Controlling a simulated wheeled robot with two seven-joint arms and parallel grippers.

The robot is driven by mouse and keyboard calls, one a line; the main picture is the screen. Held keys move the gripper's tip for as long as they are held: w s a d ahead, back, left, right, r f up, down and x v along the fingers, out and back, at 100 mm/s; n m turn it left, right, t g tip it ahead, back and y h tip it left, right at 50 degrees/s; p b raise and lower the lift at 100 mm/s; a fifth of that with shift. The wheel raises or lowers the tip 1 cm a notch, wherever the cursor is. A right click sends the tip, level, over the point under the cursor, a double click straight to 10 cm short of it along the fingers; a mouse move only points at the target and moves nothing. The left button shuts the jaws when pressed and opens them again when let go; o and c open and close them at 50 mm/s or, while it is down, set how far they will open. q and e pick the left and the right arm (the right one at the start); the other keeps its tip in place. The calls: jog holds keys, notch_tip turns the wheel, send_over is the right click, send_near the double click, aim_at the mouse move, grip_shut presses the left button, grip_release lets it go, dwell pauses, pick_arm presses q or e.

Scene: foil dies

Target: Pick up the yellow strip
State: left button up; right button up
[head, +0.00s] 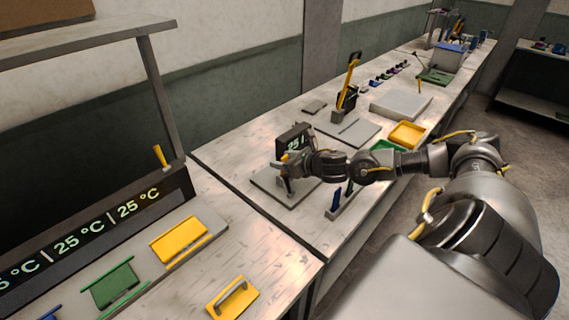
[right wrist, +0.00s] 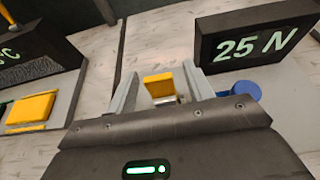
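A small yellow piece (right wrist: 159,84), which looks like the yellow strip, shows between the two fingers of my right gripper (right wrist: 161,72) in the right wrist view. Gaps show on both sides of it, so the fingers are apart and not closed on it. In the head view my right gripper (head: 284,178) is over a grey plate (head: 269,187), beside the dark display reading 25. A small yellow bit (head: 285,158) shows by its fingers there; the rest is hidden. My left gripper is not in view.
The 25 N display (right wrist: 257,45) stands close right of the fingers, with a blue round part (right wrist: 246,91) near them. A yellow block (right wrist: 31,109) lies left. In the head view, a yellow handled piece (head: 222,306) and a green block (head: 113,286) lie on the near bench.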

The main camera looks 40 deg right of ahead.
jog(key=c, duration=1.1)
jog(key=shift+o, duration=0.2)
jog(key=shift+r, duration=0.15)
jog(key=shift+r, duration=0.65)
jog(key=s+r+b, duration=0.7)
jog(key=s+r, duration=0.4)
jog(key=s, duration=0.3)
jog(key=shift+r, duration=0.2)
